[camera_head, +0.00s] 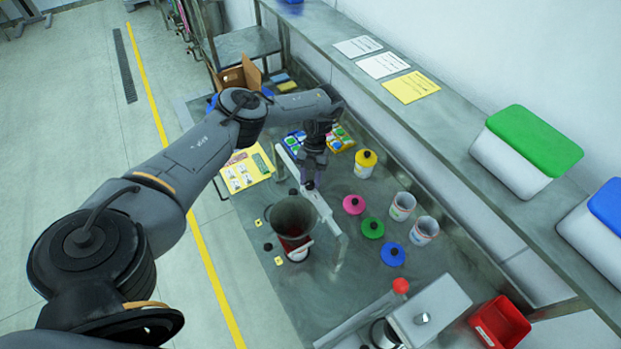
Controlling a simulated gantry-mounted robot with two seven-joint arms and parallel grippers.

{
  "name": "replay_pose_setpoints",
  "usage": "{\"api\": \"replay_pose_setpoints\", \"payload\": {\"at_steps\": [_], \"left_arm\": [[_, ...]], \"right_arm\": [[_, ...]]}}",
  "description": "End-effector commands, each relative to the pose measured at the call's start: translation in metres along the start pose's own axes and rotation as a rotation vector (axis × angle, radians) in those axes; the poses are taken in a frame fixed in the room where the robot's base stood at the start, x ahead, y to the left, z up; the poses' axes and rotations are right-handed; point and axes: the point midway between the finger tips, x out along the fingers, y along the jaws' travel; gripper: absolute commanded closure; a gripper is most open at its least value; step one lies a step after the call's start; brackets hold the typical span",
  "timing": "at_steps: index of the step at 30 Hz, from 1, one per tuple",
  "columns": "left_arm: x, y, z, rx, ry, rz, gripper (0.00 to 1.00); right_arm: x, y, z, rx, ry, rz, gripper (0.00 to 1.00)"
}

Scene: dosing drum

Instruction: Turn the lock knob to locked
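My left arm reaches in from the left, and its gripper (311,182) points down just behind the dark drum funnel (293,214). The fingers are small and dark, so I cannot tell whether they are open or shut, or whether they touch anything. The drum stands on the grey table beside a metal frame (325,212). A small black knob-like part (268,246) sits left of the drum, between small yellow labels (278,261). It may be the lock knob; its setting is too small to read. My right gripper is not in view.
Pink (353,204), green (372,228) and blue (392,254) lids lie right of the frame, near white cups (402,206) and a yellow-lidded jar (365,163). A metal device (428,309) and a red bin (499,322) stand at the front right. A shelf (440,117) runs behind.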

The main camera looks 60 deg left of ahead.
Motion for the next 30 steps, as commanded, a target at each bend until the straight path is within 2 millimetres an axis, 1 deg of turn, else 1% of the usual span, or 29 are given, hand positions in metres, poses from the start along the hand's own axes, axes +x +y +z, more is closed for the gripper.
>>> {"api": "replay_pose_setpoints", "payload": {"at_steps": [1,3,4,12,17,22,30], "left_arm": [[0.001,0.0,0.0,0.0,0.001,0.001,0.53],[0.001,0.0,0.0,0.0,0.001,0.001,0.42],[0.001,0.0,0.0,-0.001,0.001,0.0,0.4],[0.0,0.0,0.0,-0.001,0.001,0.0,0.4],[-0.006,-0.001,0.0,0.0,0.0,-0.001,0.4],[-0.022,-0.001,0.0,0.0,-0.001,0.0,0.4],[-0.06,-0.001,0.0,0.0,-0.002,0.001,0.4]], "right_arm": [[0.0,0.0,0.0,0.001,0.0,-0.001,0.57],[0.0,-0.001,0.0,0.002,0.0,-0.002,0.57],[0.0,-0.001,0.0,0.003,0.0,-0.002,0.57],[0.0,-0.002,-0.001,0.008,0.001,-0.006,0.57],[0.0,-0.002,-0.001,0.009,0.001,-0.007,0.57],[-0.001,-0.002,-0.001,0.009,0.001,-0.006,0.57],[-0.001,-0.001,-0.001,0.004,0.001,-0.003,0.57]]}}
